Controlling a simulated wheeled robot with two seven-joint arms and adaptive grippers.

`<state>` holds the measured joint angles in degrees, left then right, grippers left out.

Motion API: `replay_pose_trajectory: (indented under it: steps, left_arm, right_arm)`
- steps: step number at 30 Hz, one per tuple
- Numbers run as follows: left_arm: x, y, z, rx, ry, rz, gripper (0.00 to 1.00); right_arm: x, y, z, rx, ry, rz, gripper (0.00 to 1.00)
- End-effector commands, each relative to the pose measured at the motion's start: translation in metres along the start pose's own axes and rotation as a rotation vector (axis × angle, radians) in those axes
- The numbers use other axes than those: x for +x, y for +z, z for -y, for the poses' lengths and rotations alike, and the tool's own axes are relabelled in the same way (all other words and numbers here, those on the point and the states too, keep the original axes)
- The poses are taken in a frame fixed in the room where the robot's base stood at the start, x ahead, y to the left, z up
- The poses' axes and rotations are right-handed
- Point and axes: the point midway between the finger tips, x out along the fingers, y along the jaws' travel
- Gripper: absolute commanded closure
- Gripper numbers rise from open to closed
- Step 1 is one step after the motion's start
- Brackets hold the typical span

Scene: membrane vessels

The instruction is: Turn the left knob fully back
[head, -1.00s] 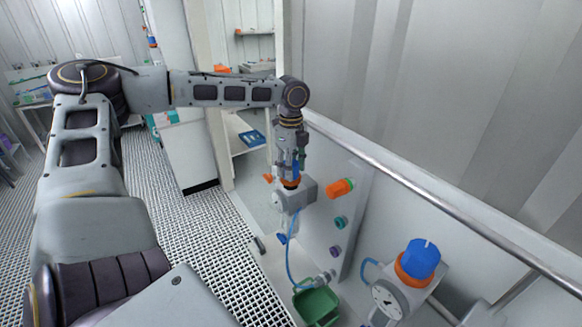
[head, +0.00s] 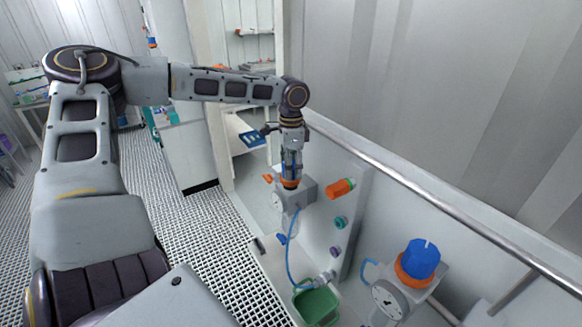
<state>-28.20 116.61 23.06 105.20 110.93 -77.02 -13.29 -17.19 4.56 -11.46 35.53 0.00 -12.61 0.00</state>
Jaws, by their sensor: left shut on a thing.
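My left arm reaches in from the left and bends straight down at its wrist. My left gripper (head: 291,172) points down and is shut on the left knob, which sits on top of the left grey valve block (head: 307,190). The fingers hide most of the knob; an orange collar (head: 290,183) shows just below the fingertips. A second blue knob (head: 422,259) with an orange collar stands uncovered on the right valve block, beside a round dial gauge (head: 390,299). My right gripper is not in view.
A white panel with an orange fitting (head: 341,188) and teal and purple ports stands right of the left valve. A green bin (head: 316,305) sits below, with a blue hose near it. A metal rail (head: 420,192) runs along the wall behind.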

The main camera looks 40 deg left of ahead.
Motion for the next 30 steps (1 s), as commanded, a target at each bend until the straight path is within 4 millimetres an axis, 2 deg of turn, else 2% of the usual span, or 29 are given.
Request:
replay_pose_trajectory:
  steps: [18, 30]
  left_arm:
    - [-0.0009, -0.0003, 0.0018, -0.488, -0.002, -0.003, 0.78]
    - [-0.0009, 0.0, 0.0022, -0.679, -0.001, -0.003, 0.78]
  right_arm:
    - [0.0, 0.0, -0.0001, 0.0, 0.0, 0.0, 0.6]
    - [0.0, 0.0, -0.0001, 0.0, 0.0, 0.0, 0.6]
